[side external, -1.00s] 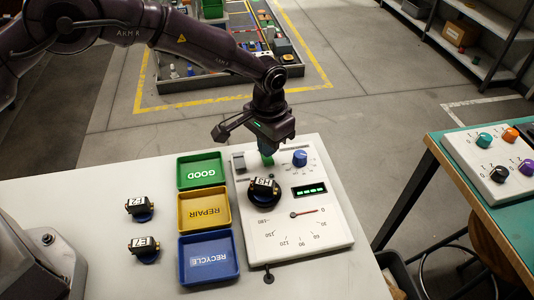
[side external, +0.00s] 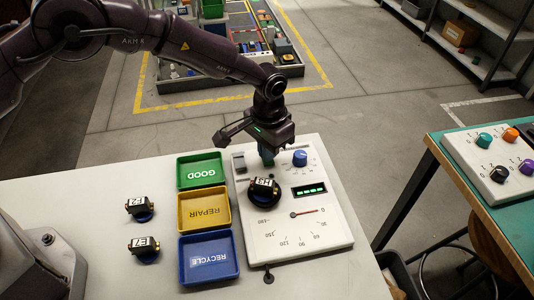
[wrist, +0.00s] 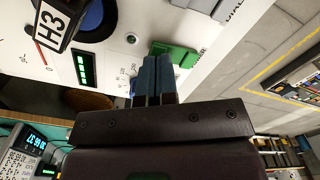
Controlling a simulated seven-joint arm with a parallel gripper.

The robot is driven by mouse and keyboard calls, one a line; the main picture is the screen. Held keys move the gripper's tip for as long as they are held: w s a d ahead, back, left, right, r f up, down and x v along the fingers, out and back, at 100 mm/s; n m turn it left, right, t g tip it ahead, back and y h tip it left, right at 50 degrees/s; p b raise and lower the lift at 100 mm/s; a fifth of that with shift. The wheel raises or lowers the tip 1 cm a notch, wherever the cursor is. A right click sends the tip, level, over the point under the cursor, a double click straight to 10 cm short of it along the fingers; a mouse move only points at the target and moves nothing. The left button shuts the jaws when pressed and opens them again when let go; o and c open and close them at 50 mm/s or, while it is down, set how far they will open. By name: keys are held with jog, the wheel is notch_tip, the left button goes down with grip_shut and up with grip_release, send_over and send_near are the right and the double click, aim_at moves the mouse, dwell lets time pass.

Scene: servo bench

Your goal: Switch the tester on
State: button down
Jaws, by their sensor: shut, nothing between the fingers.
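The tester (side external: 335,235) is a white panel with a dial, a red needle at 0 and a green-lit display (side external: 310,190). The display also shows in the wrist view (wrist: 82,68). A green switch (wrist: 178,54) is on the panel, partly behind my fingers. My gripper (side external: 267,163) is shut and empty, pointing down at the panel's far part, left of a blue knob (side external: 300,158). In the wrist view my fingertips (wrist: 158,60) overlap the green switch; I cannot tell whether they touch it. A servo marked H3 (side external: 264,186) sits on the panel.
Green GOOD (side external: 181,184), yellow REPAIR (side external: 181,212) and blue RECYCLE (side external: 181,262) trays stand left of the tester. Two more servos (side external: 140,205) (side external: 144,245) sit further left. A teal table (side external: 500,215) with a knob panel stands apart at right.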

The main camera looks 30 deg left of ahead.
jog(key=shift+f, duration=0.65)
jog(key=shift+r, duration=3.55)
